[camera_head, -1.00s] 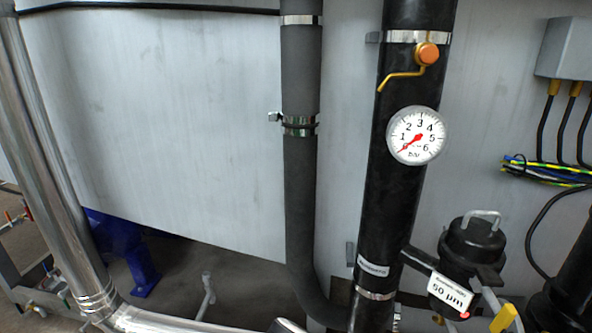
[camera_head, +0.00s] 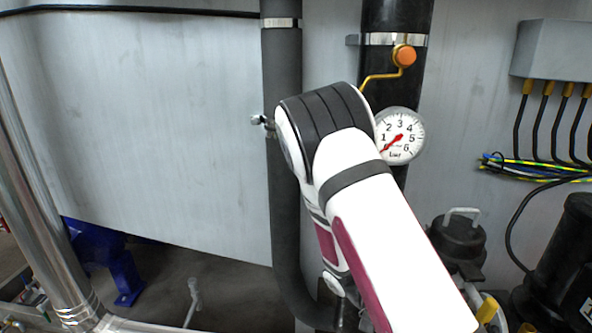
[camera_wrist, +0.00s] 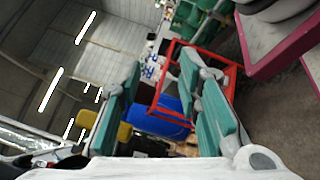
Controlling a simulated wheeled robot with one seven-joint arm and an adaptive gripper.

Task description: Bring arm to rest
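My arm (camera_head: 365,205), white with dark grey bands and magenta panels, rises from the bottom right of the head view. It bends at a joint in front of the dark pipes. My gripper (camera_wrist: 160,65) shows only in the wrist view. Its two teal-padded fingers stand apart with nothing between them, so it is open and empty. The wrist view is tilted and looks out into a hall. My arm hides the lower part of the thick black pipe and part of the gauge's left edge.
Close behind my arm are a grey hose pipe (camera_head: 283,205), a round gauge (camera_head: 400,137) and an orange-knobbed valve (camera_head: 404,56). A black filter housing (camera_head: 457,240) and cables (camera_head: 530,168) are at right. A red frame (camera_wrist: 172,50) and blue box (camera_wrist: 165,115) lie beyond my gripper.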

